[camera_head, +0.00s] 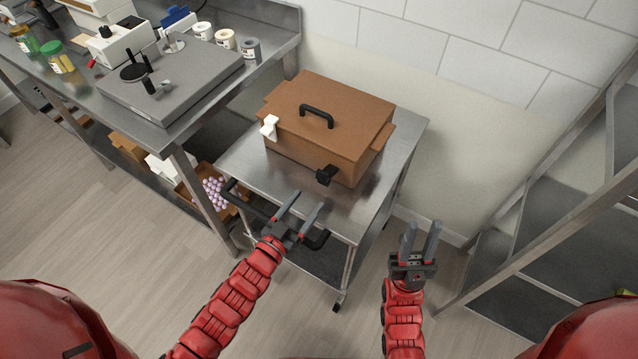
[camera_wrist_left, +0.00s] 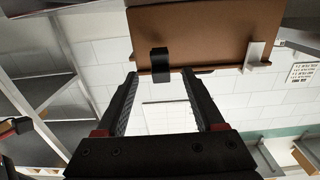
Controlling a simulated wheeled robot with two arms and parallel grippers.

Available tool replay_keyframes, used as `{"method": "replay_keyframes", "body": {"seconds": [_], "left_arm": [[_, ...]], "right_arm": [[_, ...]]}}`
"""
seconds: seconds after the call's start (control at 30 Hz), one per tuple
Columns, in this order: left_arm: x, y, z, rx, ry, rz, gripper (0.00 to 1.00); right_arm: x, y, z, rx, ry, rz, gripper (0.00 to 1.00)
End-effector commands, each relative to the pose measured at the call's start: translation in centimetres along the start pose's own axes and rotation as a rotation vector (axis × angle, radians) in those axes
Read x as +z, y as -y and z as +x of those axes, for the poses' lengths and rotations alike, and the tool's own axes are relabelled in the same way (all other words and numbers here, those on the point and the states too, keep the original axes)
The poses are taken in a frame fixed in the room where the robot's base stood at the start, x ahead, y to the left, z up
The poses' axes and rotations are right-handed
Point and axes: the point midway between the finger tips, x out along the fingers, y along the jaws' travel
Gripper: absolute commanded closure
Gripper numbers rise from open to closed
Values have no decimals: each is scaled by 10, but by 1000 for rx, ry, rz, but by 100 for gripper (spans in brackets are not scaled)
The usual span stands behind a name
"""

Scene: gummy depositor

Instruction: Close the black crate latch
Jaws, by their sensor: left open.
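The brown crate (camera_head: 325,125) stands on the steel cart with its lid down and a black handle (camera_head: 316,117) on top. The black latch (camera_head: 326,175) is on its front near the right corner and appears to stick out from the front face. In the left wrist view the black latch (camera_wrist_left: 160,61) appears between my fingertips in the picture, beyond them. A white latch (camera_head: 269,127) is at the crate's left front corner. My left gripper (camera_head: 308,200) is open and empty, in front of the black latch, apart from it. My right gripper (camera_head: 422,232) is open and empty, right of the cart.
The cart top (camera_head: 243,150) is otherwise clear, with a black push handle (camera_head: 318,240) along its front. A steel workbench (camera_head: 190,125) with equipment and jars stands at left. A metal shelf rack (camera_head: 545,225) stands at right. A tiled wall is behind.

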Motion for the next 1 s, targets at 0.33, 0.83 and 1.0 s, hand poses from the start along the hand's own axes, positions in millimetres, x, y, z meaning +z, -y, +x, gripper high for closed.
{"method": "replay_keyframes", "body": {"seconds": [0.33, 0.83, 1.0], "left_arm": [[-2, 0, 58, 0, -1, 0, 30], [-1, 0, 66, 1, -1, 0, 46], [-1, 0, 66, 0, -1, 0, 77]], "right_arm": [[-2, -1, 14, 0, 0, 0, 68], [-2, -1, 14, 0, 0, 0, 68], [-2, -1, 14, 0, 0, 0, 68]]}}
